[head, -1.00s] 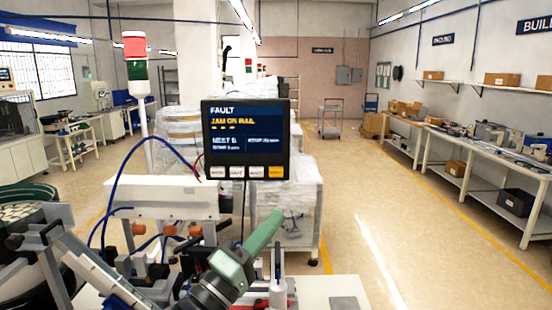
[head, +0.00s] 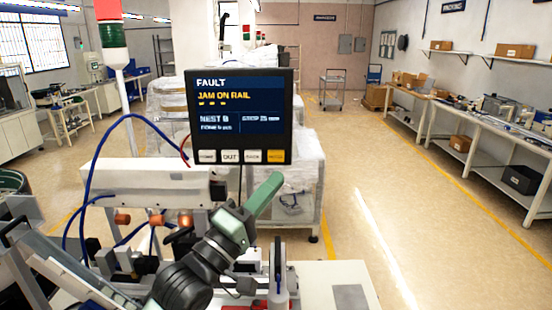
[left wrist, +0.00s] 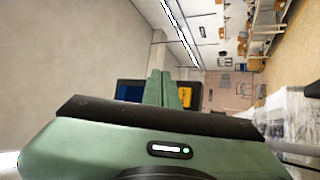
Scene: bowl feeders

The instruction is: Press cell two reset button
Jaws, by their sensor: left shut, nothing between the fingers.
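A dark control panel (head: 240,117) stands in the middle of the head view. Its screen reads "FAULT" and "JAM ON RAIL". Along its lower edge is a row of pale buttons with a yellow button (head: 275,156) at the right end; the small labels are mostly unreadable. My green left gripper (head: 273,180) is shut and empty, its tips just below the yellow button in the picture. I cannot tell whether they touch the panel. In the left wrist view the shut fingers (left wrist: 161,88) hide part of the panel (left wrist: 130,90); a yellow patch (left wrist: 185,97) shows beside them. My right gripper is not seen.
A signal tower (head: 114,45) with red and green sections stands left of the panel. A white machine housing (head: 140,185) with blue hoses is below left. A wrapped stack (head: 300,175) stands behind. Open floor (head: 390,200) lies to the right, before the long workbench (head: 480,160).

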